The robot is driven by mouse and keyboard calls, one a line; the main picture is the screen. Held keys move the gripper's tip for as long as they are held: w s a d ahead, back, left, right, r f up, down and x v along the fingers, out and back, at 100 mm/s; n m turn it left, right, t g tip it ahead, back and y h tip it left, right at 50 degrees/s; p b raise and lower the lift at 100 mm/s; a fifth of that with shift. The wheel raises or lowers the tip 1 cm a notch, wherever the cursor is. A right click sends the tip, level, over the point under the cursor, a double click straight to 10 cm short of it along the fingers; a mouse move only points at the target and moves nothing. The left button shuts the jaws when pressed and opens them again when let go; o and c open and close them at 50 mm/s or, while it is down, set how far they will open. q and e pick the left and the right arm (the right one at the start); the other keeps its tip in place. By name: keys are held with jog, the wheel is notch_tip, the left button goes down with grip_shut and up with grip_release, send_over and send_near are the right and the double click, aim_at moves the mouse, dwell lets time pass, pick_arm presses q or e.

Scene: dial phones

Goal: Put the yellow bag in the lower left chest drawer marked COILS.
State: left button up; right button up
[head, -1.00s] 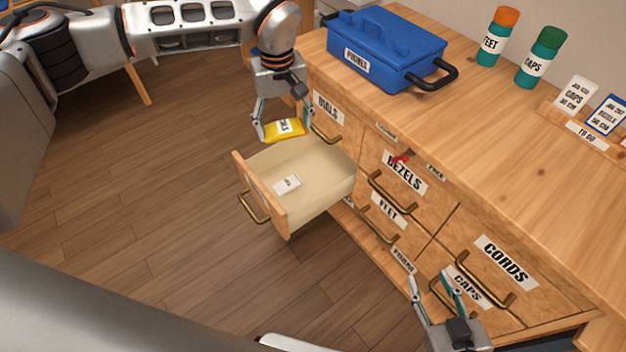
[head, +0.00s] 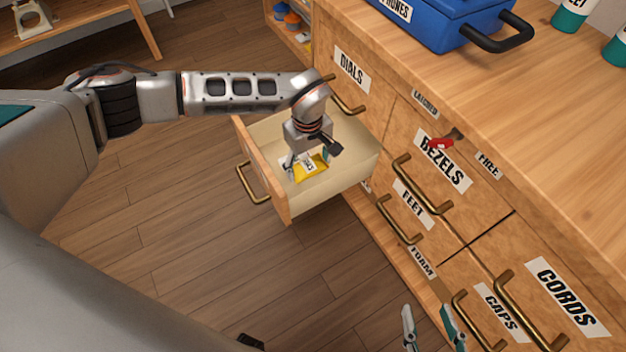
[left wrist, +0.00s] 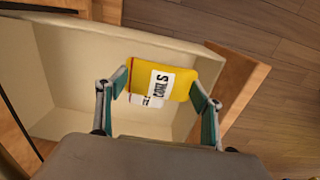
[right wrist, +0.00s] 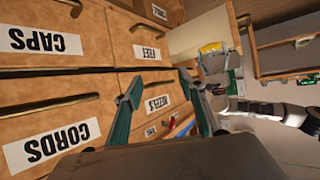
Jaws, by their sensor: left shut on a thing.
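The yellow bag (head: 311,168) has a white label, which reads COILS in the left wrist view (left wrist: 184,70). My left gripper (head: 307,170) is shut on the bag, with a finger at each side of it, inside the open drawer (head: 345,181). I cannot tell if the bag touches the drawer floor. A white card in the drawer shows partly behind the bag in the left wrist view (left wrist: 148,100). The open drawer is below the one marked DIALS (head: 350,69). My right gripper (head: 433,328) is open and empty in front of the CAPS drawer (head: 503,312).
The other chest drawers, BEZELS (head: 443,160), FEET (head: 415,203) and CORDS (head: 568,298), are closed. A red-handled tool (head: 441,143) is at the BEZELS front. The blue case (head: 440,22) stands on the chest top. The floor left of the drawer is clear.

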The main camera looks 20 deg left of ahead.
pick_arm(q)
jog(key=b, duration=0.1)
send_over(309, 186)
jog(key=s, duration=0.2)
jog(key=f, duration=0.4)
jog(key=shift+d+f, duration=0.25)
jog(key=shift+d, duration=0.15)
jog(key=shift+w+f, duration=0.25)
jog(key=shift+f, duration=0.25)
jog(key=f, duration=0.2)
jog(key=f+b, duration=0.2)
jog(key=f, duration=0.1)
jog(key=shift+s+f, duration=0.25)
jog(key=shift+f, duration=0.05)
jog(key=shift+w+f+b, duration=0.1)
jog(key=shift+f+b, duration=0.05)
jog(key=shift+b, duration=0.15)
jog(key=shift+w+r, duration=0.15)
jog(key=shift+r, duration=0.15)
jog(key=shift+c, duration=0.6)
pick_arm(e)
jog(key=a+m, duration=0.2)
jog(key=a, duration=0.1)
jog(key=a+m, duration=0.1)
jog(key=shift+s+a+r+t+y, duration=0.15)
jog(key=shift+s+t+y, duration=0.15)
jog(key=shift+y, duration=0.1)
pick_arm(q)
jog(key=shift+f, duration=0.1)
